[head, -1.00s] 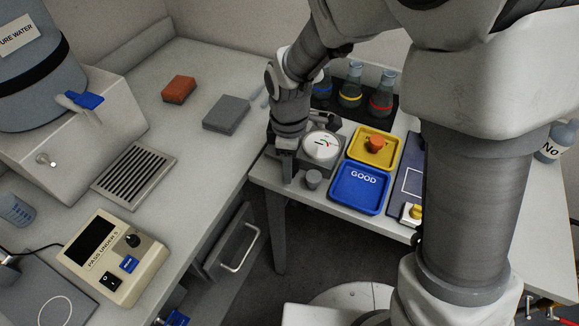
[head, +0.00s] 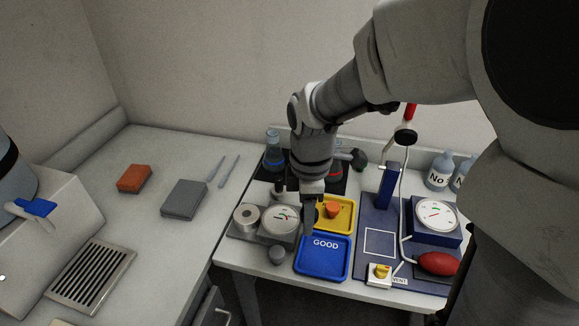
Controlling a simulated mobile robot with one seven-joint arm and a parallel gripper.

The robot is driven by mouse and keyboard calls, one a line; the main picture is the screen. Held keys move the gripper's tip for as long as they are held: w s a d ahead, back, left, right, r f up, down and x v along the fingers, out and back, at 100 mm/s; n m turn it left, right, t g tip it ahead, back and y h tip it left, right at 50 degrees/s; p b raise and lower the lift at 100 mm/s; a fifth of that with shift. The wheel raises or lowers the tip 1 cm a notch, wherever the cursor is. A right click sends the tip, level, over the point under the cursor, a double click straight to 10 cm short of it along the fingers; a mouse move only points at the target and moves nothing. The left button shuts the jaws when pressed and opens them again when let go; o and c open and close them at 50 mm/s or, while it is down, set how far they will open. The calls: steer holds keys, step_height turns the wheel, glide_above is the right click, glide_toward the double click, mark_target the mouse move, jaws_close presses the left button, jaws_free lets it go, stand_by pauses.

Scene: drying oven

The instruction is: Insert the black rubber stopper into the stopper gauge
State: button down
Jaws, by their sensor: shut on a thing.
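My gripper (head: 309,218) points down between the stopper gauge and the trays, above the back left of the blue tray. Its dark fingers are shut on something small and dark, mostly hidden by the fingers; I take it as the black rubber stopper. The stopper gauge (head: 268,236) stands on the left of the side table. It has a white round dial (head: 281,218) and a pale metal cylinder with a dark hole (head: 245,217). The hole looks empty. The gripper is to the right of both.
The blue GOOD tray (head: 323,271) looks empty. The yellow tray (head: 346,207) behind it holds an orange stopper (head: 333,210). Flasks stand behind. To the right is a blue rig with a dial (head: 437,214) and red bulb (head: 438,263). The left bench has free room.

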steer(key=shift+r+p, duration=1.15)
steer(key=shift+r, duration=0.35)
steer(key=shift+w, duration=0.1)
